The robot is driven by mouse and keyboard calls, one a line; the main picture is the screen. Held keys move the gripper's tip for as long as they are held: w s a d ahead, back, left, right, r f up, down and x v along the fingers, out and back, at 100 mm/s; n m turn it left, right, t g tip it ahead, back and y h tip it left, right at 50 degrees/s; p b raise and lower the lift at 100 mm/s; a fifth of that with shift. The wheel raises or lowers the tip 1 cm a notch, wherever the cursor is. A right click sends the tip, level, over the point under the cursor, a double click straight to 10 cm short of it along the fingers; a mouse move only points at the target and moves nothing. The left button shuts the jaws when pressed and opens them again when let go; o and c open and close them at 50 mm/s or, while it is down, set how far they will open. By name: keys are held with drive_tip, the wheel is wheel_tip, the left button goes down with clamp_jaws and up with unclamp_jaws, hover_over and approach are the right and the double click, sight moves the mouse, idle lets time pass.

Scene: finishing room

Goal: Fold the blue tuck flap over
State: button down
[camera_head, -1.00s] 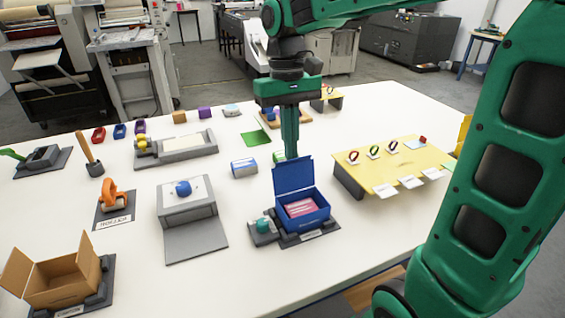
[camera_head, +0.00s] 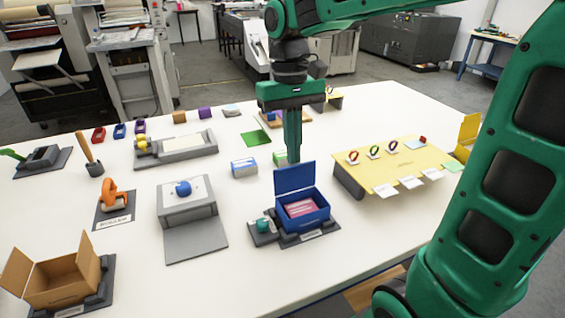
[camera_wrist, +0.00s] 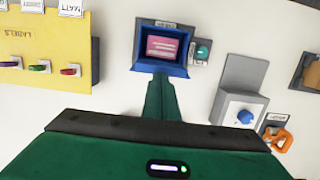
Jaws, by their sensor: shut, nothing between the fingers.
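The blue box (camera_head: 318,218) sits open in a dark holder, with a pink printed item (camera_head: 303,208) inside. Its blue tuck flap (camera_head: 294,180) stands up from the back edge, not lying over the opening. My gripper (camera_head: 292,158) is shut and points down behind the flap, its tips partly hidden by the flap's top edge. In the wrist view my gripper (camera_wrist: 160,82) reaches to the blue flap (camera_wrist: 158,69), with the box opening just beyond. I cannot tell whether the fingers touch the flap.
A teal knob (camera_head: 263,225) sits on the holder left of the box. A grey stand with a blue knob (camera_head: 183,188) is further left. A yellow label board (camera_head: 410,168) is at the right. A small blue-and-white box (camera_head: 244,168) stands left of my gripper.

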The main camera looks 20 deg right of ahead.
drive_tip(key=shift+s, duration=0.15)
drive_tip(key=shift+s+f, duration=0.2)
drive_tip(key=shift+s, duration=0.55)
drive_tip(key=shift+r, duration=0.1)
idle(0.4)
drive_tip(key=shift+w+r, duration=0.25)
drive_tip(key=shift+r, duration=0.7)
wheel_tip(320, 180, up, 8)
idle(0.4)
